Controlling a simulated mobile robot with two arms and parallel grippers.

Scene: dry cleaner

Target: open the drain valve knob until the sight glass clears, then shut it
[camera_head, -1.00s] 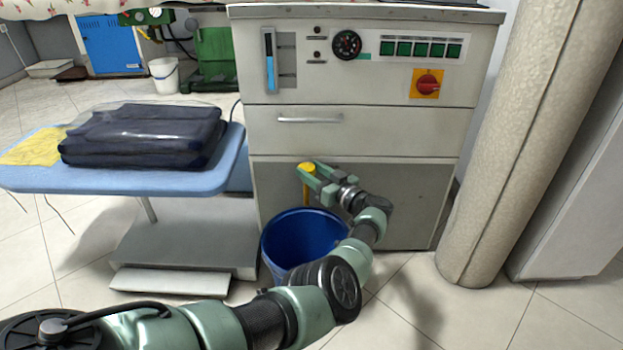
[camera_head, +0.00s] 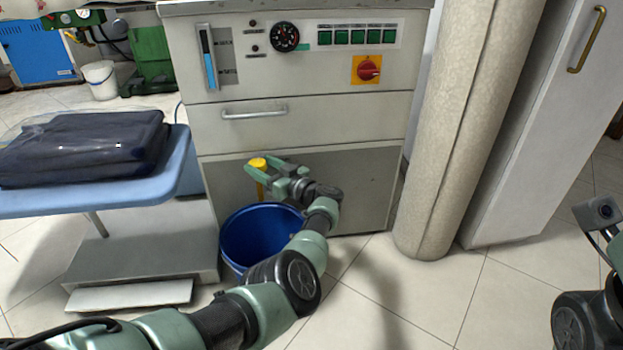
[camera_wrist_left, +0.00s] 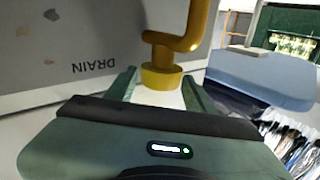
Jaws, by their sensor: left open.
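The drain valve knob is a yellow cap (camera_head: 258,163) on a yellow pipe, low on the front of the grey machine (camera_head: 300,122). My left gripper (camera_head: 260,167) is open at the knob. In the left wrist view, the knob (camera_wrist_left: 160,77) lies between the two green fingers, with visible room at the sides. The word DRAIN (camera_wrist_left: 93,65) appears upside down on the panel beside it. The sight glass (camera_head: 209,57), at the machine's upper left, holds a blue column. My right gripper is out of view; only parts of my right arm show at the right edge.
A blue bucket (camera_head: 236,240) stands on the floor below the knob, close to my left arm. A blue board (camera_head: 60,203) with dark wrapped clothes (camera_head: 85,148) is at the left. A thick beige column (camera_head: 445,130) stands right of the machine. Floor at front right is clear.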

